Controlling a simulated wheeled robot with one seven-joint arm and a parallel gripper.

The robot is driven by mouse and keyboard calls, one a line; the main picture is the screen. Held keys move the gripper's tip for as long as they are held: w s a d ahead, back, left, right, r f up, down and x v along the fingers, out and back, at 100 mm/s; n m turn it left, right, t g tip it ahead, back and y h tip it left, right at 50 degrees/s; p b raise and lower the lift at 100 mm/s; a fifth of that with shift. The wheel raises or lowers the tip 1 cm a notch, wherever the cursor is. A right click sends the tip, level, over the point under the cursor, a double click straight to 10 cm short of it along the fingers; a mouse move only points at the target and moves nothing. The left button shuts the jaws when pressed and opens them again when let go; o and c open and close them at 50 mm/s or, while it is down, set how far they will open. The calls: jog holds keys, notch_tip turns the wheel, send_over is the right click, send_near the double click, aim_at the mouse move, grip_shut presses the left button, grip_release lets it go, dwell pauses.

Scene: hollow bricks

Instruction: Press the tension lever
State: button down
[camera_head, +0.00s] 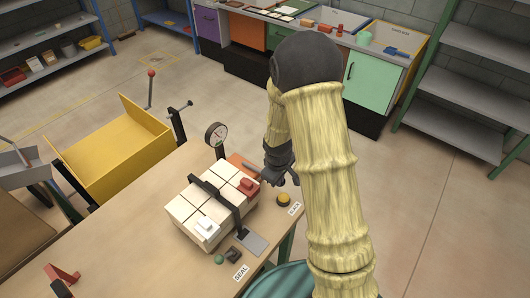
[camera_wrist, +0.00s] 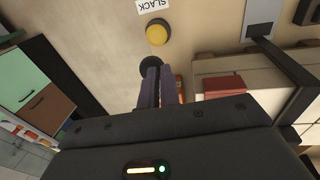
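No part is labelled as the tension lever, and I cannot tell for certain which one it is. My gripper (camera_head: 292,181) is above the table's right edge, right of the bricks. In the wrist view its fingers (camera_wrist: 157,72) are together with nothing seen between them. A dark round piece (camera_wrist: 151,63) shows just past the fingertips, partly hidden; contact is unclear. An orange part (camera_wrist: 179,87) shows beside the fingers.
A yellow button (camera_head: 284,198) labelled SLACK is near the gripper; it also shows in the wrist view (camera_wrist: 158,33). A black strap (camera_head: 216,198) crosses the bricks, with a dial gauge (camera_head: 216,134) behind. A grey plate (camera_head: 250,242) and SEAL label (camera_head: 240,272) are at front.

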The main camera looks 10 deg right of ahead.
jog(key=s+r, duration=0.5)
jog(key=r, duration=0.7)
jog(key=shift+a, duration=0.15)
dwell(0.7)
jog(key=s+d+r+m+y, duration=0.1)
jog(key=s+r+m, duration=0.3)
jog(key=s+m, duration=0.4)
jog(key=shift+s+d+t, duration=0.2)
jog(key=shift+s+t, duration=0.2)
jog(key=shift+s, duration=0.4)
